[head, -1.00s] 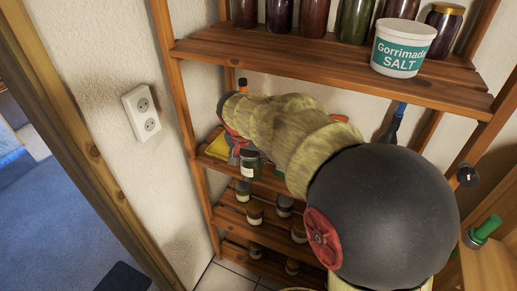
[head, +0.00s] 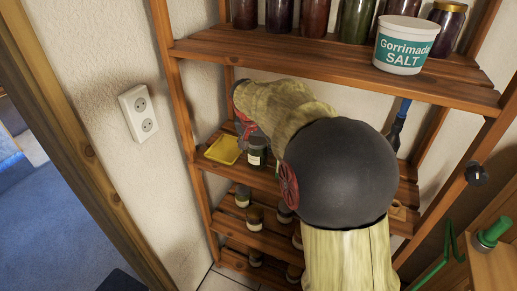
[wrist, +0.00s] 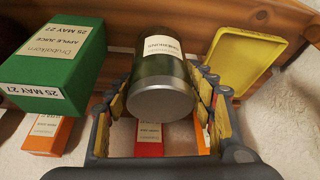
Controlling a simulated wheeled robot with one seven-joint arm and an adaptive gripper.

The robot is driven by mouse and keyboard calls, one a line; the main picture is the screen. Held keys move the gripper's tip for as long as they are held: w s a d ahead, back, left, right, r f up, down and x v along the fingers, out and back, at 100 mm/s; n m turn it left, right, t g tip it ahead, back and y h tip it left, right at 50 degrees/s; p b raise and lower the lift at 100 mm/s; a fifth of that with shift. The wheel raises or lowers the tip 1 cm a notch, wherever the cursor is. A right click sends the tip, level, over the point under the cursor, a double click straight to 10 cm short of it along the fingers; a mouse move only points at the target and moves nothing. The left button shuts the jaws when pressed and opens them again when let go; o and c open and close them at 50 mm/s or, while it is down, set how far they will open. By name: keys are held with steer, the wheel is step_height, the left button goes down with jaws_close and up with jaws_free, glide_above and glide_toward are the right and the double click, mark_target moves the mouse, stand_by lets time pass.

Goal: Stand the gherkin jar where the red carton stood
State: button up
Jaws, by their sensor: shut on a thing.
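The gherkin jar (wrist: 165,72) is dark green with a pale label and a grey end, which faces my wrist camera. My gripper (wrist: 162,95) is shut on it, with yellow finger pads at both sides. In the head view the jar (head: 257,151) is at the middle shelf, right of the yellow tray (head: 222,149); I cannot tell whether it touches the boards. A red carton (wrist: 149,139) shows partly behind the jar in the wrist view. My arm hides the shelf to the right in the head view.
A green apple juice carton (wrist: 58,58) stands close to my fingers, with orange cartons (wrist: 45,134) nearby. The yellow tray (wrist: 243,62) is on the jar's other side. Small jars (head: 254,215) stand on the shelf below. A salt tub (head: 404,45) stands on the shelf above.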

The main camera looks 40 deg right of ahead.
steer(key=o, duration=1.6)
steer(key=shift+f, duration=0.2)
steer(key=shift+c, duration=0.2)
steer(key=shift+r, duration=0.45)
steer(key=s+a+r+n+t+y+p, duration=0.1)
steer(key=s+a+r+n, duration=0.1)
steer(key=s+a+n, duration=0.2)
steer(key=s+a+r+n+t+y+p, duration=0.1)
steer(key=s+a+r+n, duration=0.2)
steer(key=s+a, duration=0.7)
steer(key=s+a+r+n+t+y+p, duration=0.1)
steer(key=s+a+r+n, duration=0.2)
steer(key=a, duration=1.4)
steer(key=s+n, duration=0.1)
steer(key=s, duration=0.3)
steer(key=shift+s+n+y+p, duration=0.2)
steer(key=shift+n+y+p, duration=0.1)
steer(key=shift+y+p, duration=0.1)
